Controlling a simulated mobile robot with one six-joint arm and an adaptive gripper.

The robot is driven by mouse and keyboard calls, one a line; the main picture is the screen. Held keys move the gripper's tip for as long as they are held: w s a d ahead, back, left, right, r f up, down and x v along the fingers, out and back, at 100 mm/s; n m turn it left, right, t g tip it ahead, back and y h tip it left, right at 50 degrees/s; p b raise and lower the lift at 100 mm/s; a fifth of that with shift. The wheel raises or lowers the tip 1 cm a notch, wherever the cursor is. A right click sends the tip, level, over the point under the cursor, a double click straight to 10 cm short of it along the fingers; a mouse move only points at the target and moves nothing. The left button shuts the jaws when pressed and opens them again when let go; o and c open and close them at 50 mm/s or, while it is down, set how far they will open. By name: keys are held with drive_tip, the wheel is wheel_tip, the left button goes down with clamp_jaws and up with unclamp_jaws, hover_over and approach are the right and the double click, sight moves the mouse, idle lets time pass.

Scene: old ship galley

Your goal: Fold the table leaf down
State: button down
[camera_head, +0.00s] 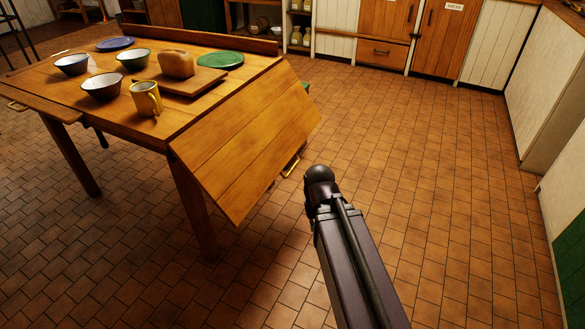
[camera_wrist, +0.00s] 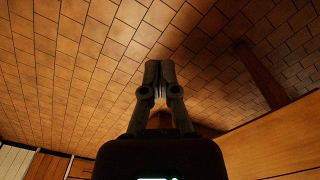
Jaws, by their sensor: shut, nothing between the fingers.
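The wooden table (camera_head: 150,125) stands at the left of the head view. Its leaf (camera_head: 245,140) hangs from the right edge, sloping down and outward at a slant, neither level nor upright. A brass handle (camera_head: 291,166) sits near the leaf's outer edge. In the wrist view a wooden panel, seemingly the leaf (camera_wrist: 275,148), fills the lower right. My gripper (camera_wrist: 160,68) is shut and empty over the tiled floor in the wrist view, apart from the panel. In the head view my arm reaches up just right of the leaf, and the fingers cannot be made out.
On the tabletop are several bowls, a yellow mug (camera_head: 146,98), a loaf (camera_head: 176,63) on a board (camera_head: 183,82), a green plate (camera_head: 220,60) and a blue plate (camera_head: 116,44). Cabinets (camera_head: 385,22) line the back. The tiled floor (camera_head: 440,170) to the right is clear.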

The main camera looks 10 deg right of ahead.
drive_tip(key=w+d+r+m+t+y+p, duration=0.1)
drive_tip(key=w+r+m+p, duration=0.2)
drive_tip(key=w, duration=1)
drive_tip(key=w+d+r+m+y+p, duration=0.1)
drive_tip(key=w+r+m+p, duration=0.3)
drive_tip(key=w, duration=0.9)
wheel_tip(320, 180, up, 4)
drive_tip(key=p, duration=0.3)
drive_tip(key=shift+r+t+p, duration=0.2)
drive_tip(key=shift+t+p, duration=0.2)
drive_tip(key=shift+w+f, duration=0.1)
drive_tip(key=b+x, duration=1.3)
drive_tip(key=shift+a+f, duration=0.3)
drive_tip(key=shift+f, duration=0.05)
drive_tip(key=shift+b, duration=0.3)
drive_tip(key=shift+w+a, duration=0.1)
